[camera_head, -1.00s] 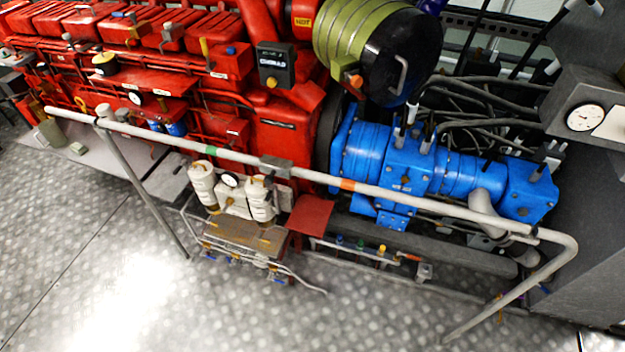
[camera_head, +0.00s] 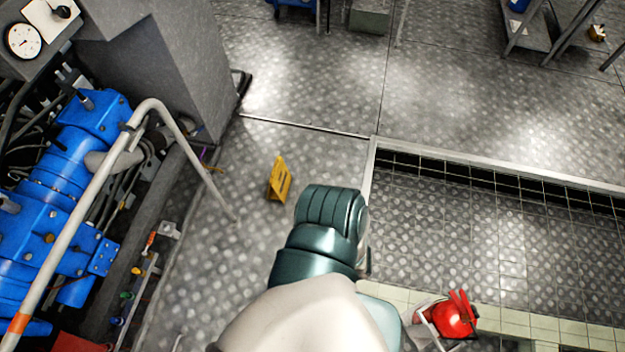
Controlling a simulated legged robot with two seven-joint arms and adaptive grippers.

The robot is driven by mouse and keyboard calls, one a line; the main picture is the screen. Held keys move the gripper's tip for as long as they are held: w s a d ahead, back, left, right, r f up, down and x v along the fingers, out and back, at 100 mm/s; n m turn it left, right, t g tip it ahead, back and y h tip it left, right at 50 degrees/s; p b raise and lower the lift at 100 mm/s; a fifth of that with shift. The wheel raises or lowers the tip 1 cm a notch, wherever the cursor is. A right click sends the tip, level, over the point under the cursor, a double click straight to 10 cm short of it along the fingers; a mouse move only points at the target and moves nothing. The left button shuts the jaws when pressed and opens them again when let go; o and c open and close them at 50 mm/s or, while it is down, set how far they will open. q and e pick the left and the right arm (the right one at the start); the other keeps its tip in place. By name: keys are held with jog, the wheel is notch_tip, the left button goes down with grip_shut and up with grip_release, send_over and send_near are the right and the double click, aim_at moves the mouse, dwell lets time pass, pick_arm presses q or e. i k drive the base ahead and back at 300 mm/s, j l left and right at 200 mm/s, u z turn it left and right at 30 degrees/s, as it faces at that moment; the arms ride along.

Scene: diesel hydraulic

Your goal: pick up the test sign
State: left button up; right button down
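A small yellow sign (camera_head: 279,180) with dark lettering stands on the metal floor, a little left of the middle of the head view. The lettering is too small to read, so I cannot tell whether it is the test sign. Teal and cream links of my own body come in from the bottom and end just right of the sign, apart from it in the picture. No gripper fingers show, and neither gripper can be made out.
A grey railing (camera_head: 97,187) runs beside blue machinery (camera_head: 62,158) on the left. A sunken floor area with a raised edge (camera_head: 470,167) lies to the right. A red object (camera_head: 453,317) sits at the lower right. Floor around the sign is clear.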

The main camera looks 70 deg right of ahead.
aim_at(280, 178)
jog(key=l+z, duration=0.1)
jog(key=z, duration=1.9)
